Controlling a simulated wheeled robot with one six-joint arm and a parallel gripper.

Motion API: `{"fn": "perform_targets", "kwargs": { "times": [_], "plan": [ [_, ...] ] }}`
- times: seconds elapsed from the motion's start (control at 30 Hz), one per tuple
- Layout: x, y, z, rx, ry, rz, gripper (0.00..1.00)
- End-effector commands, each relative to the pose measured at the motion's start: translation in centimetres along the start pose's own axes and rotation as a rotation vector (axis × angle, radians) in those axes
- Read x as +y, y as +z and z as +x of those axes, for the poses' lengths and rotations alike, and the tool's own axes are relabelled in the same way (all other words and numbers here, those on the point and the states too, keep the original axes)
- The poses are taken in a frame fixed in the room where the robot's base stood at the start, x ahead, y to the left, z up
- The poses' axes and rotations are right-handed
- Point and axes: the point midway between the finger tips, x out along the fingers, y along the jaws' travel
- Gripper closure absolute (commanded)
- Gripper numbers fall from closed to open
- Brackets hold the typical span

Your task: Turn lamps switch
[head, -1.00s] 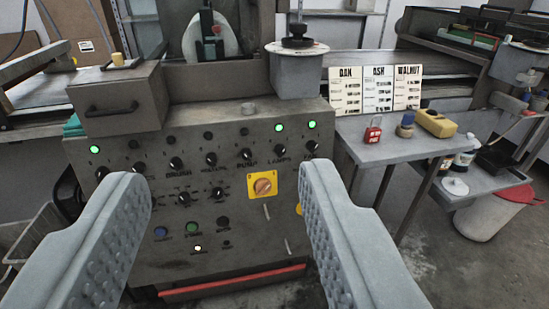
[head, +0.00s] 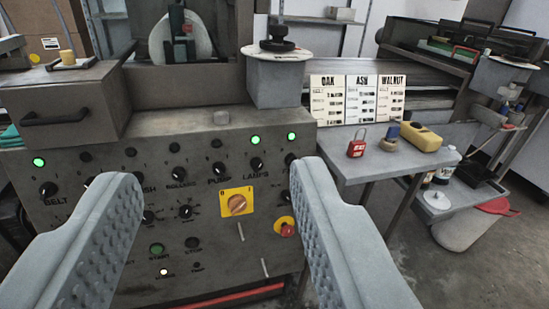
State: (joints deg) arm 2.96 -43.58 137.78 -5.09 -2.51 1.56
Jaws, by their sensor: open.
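The control panel (head: 90,245) fills the lower left of the head view. The lamps switch (head: 257,164) is a small black knob on its upper right, above the word LAMPS. A lit green light (head: 255,139) sits above that knob. My gripper (head: 216,180) is open and empty, with its two grey padded fingers in front of the panel. The lamps switch shows between the fingers, nearer the right fingertip. I see no contact with it. The exact angle of the knob is too small to tell. The left finger hides part of the knob row.
The pump knob (head: 218,169) is just left of the lamps switch, and another knob (head: 291,158) is just right. A yellow-plated orange rotary switch (head: 237,204) and a red button (head: 287,229) are below. A side table (head: 350,170) holds a red padlock (head: 356,146).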

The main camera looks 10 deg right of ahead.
Motion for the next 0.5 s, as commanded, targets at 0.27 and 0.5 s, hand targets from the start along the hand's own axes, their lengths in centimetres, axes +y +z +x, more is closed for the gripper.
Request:
{"fn": "perform_targets", "kwargs": {
  "times": [0.27,0.5],
  "plan": [
    [1.9,3.5,7.6,0.012,0.023,-0.067,0.51],
    [3.4,7.4,13.3,0.023,0.013,-0.113,0.51]
  ]
}}
